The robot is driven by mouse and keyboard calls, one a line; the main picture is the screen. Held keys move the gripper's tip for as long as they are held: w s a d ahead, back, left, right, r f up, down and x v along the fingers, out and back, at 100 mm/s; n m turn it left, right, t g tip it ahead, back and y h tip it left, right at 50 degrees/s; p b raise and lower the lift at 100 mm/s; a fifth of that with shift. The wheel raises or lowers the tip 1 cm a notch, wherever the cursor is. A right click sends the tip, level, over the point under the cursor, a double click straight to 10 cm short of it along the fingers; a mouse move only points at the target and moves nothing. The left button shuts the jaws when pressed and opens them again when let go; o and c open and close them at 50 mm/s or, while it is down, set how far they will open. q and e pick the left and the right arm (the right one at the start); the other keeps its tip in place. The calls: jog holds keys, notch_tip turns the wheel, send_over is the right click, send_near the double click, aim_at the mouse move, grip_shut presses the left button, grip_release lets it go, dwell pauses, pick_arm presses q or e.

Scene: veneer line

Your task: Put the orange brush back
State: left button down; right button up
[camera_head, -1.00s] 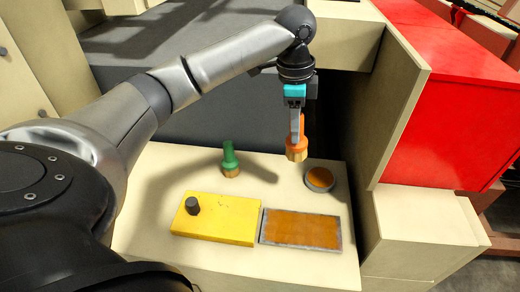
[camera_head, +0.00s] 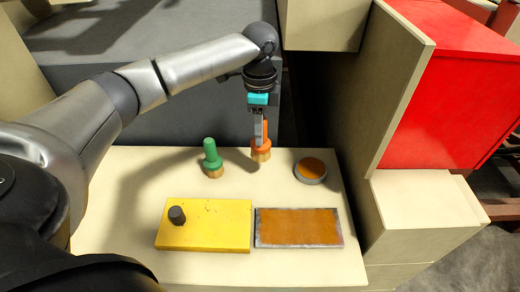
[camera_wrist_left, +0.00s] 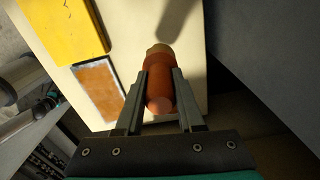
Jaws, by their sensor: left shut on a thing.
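My left gripper (camera_head: 259,137) is shut on the orange brush (camera_head: 261,153). The brush hangs upright, its pale bristle end down, near the back edge of the table. The left wrist view shows the brush (camera_wrist_left: 170,62) between the two fingers, its rounded handle end toward the camera. Whether its bristles touch the tabletop is hard to tell. A green brush (camera_head: 212,158) stands upright to its left. A round grey dish with orange filling (camera_head: 311,170) lies to its right.
A yellow block (camera_head: 210,232) with a dark knob (camera_head: 177,215) lies at the front of the pale table (camera_head: 125,180). A grey-rimmed orange-brown panel (camera_head: 299,228) is beside it. A tall pale panel and red cabinet (camera_head: 460,100) bound the right side.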

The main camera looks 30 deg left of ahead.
aim_at(260, 150)
pick_arm(q)
jog(key=shift+f, duration=3.45)
jog(key=shift+f, duration=0.1)
jog(key=c, duration=0.5)
grip_release()
notch_tip(260, 150, up, 12)
jog(key=shift+r, duration=0.15)
